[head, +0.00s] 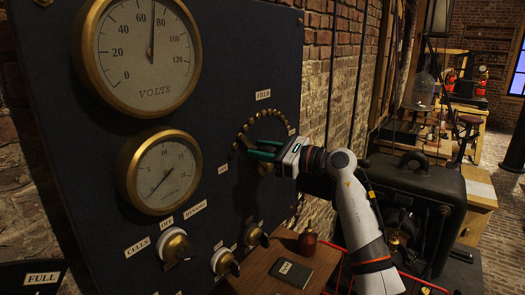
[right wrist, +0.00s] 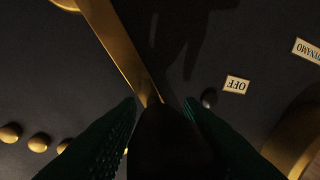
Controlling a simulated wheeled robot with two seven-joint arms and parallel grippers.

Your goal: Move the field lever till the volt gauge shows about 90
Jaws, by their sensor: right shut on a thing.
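The volt gauge (head: 147,52) is a round brass-rimmed dial at the top of the dark panel in the head view. Its needle stands between 60 and 80, at roughly 70 to 75. The FIELD dial is an arc of brass studs (head: 267,113) under a FIELD label. My right gripper (head: 258,150) reaches in from the right at this arc, its green fingers shut on the field lever's handle (right wrist: 172,140). The lever's brass arm (right wrist: 112,38) shows in the right wrist view, running up and left from the dark handle. The fingers partly hide the handle. My left gripper is out of view.
A smaller brass gauge (head: 159,172) sits below the volt gauge. Several brass switch knobs (head: 174,245) line the panel's lower part. A small wooden table (head: 252,270) below holds a dark labelled book (head: 294,273) and a copper-coloured pot (head: 308,241). A large dark machine stands right.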

